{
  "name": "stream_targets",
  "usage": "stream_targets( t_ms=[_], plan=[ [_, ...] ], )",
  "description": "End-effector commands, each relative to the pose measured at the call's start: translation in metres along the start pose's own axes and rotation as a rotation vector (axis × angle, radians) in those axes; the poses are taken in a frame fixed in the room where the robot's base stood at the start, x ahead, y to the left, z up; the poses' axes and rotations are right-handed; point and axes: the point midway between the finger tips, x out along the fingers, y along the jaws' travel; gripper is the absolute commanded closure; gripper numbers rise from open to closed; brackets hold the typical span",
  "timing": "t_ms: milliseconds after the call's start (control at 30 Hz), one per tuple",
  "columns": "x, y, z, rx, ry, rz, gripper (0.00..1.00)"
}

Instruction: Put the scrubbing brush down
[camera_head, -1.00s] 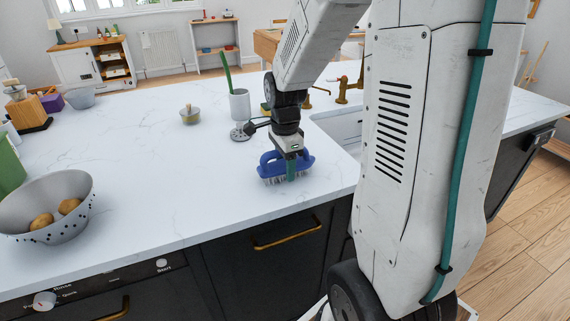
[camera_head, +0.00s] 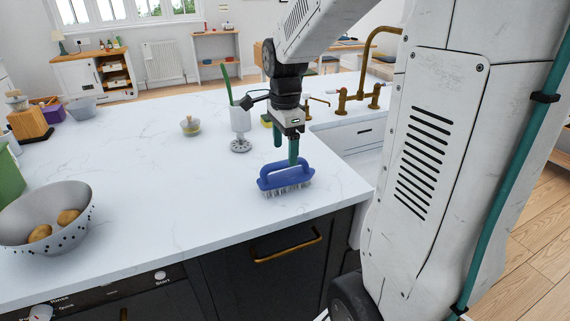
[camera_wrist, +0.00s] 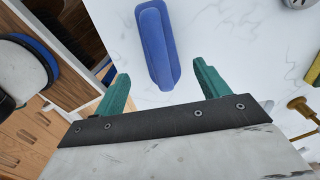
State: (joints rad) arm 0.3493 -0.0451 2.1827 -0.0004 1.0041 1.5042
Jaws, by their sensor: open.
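The blue scrubbing brush (camera_head: 286,178) rests bristles down on the white marble worktop, near its front edge. Its handle faces up. My gripper (camera_head: 285,152) is open just above and behind the brush, with its green fingers apart. In the wrist view the brush (camera_wrist: 156,45) lies beyond the two green fingertips (camera_wrist: 162,82), with nothing held between them.
A steel colander (camera_head: 45,222) with potatoes stands at the left. A grey cup with a green-handled tool (camera_head: 239,120) and a small lidded pot (camera_head: 190,126) stand behind. The sink with a brass tap (camera_head: 358,100) is at the right. The worktop left of the brush is clear.

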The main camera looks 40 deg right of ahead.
Motion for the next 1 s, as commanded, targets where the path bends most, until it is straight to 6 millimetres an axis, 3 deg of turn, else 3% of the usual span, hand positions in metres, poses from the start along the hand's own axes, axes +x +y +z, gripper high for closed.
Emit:
stream_targets(
  t_ms=[233,367,533,700,833,1000],
  plan=[
    [-0.028,0.001,0.001,-0.012,0.0,-0.002,0.26],
    [-0.04,0.021,0.015,-0.164,0.002,-0.014,0.26],
    [-0.06,0.087,0.049,-0.672,0.015,-0.05,0.26],
    [-0.063,0.162,0.07,-1.252,0.041,-0.081,0.26],
    [-0.057,0.202,0.076,-1.59,0.063,-0.097,0.26],
    [-0.05,0.226,0.078,-1.816,0.081,-0.105,0.26]
  ],
)
